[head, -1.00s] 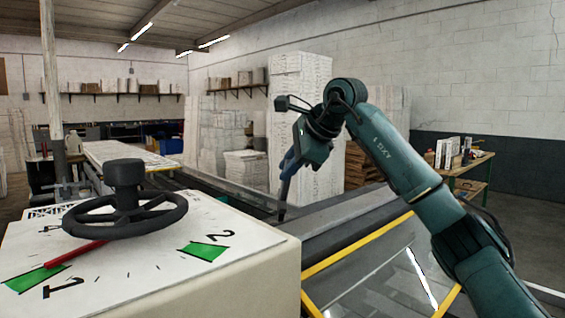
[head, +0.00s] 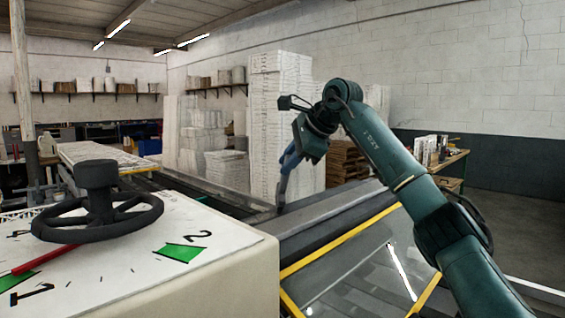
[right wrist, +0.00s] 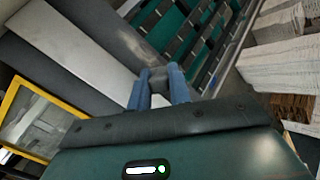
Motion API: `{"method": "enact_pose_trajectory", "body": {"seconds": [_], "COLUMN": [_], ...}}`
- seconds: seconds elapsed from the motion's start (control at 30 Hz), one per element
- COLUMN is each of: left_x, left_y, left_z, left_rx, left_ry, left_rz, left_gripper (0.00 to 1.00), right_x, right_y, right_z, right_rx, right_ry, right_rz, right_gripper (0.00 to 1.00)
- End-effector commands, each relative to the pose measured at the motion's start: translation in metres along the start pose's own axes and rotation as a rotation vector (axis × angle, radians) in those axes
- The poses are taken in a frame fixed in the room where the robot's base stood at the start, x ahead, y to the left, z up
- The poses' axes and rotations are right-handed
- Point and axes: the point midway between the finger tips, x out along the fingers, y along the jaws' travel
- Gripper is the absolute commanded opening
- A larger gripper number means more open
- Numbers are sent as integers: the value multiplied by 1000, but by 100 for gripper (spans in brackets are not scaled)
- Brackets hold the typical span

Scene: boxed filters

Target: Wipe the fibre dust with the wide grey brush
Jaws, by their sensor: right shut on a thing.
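My right gripper (head: 284,190) reaches in from the right in the head view, with its blue fingers pointing down over the grey machine bed. In the right wrist view its two fingers are shut on a small dark grey thing (right wrist: 158,76), which appears to be the wide grey brush. Most of it is hidden between the fingers, so its bristles cannot be made out. In the head view the fingers' lower end is close to the grey surface (head: 330,208); I cannot tell whether it touches. My left gripper is not in view.
A cream box with a black handwheel (head: 97,205) and numbered dial stands at left front. A yellow-edged clear panel (head: 365,262) slopes in front of the bed. Tall stacks of white boxes (head: 280,120) stand behind. A wooden side table (head: 450,162) is at right.

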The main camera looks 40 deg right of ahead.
Motion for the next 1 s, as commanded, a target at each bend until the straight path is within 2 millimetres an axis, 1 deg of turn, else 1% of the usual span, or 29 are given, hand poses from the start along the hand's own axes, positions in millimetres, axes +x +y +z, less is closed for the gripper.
{"method": "enact_pose_trajectory", "body": {"seconds": [0.37, 0.8, 1.0], "left_x": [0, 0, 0], "left_y": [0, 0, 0], "left_z": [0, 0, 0], "left_rx": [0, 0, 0], "left_ry": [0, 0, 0], "left_rz": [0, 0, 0], "left_gripper": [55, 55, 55], "right_x": [-2, -33, -43], "right_y": [-2, -26, -34], "right_z": [0, 17, 22], "right_rx": [-1, 0, 0], "right_ry": [-2, -3, -1], "right_rz": [-2, -3, -1], "right_gripper": [0, 0, 0]}}
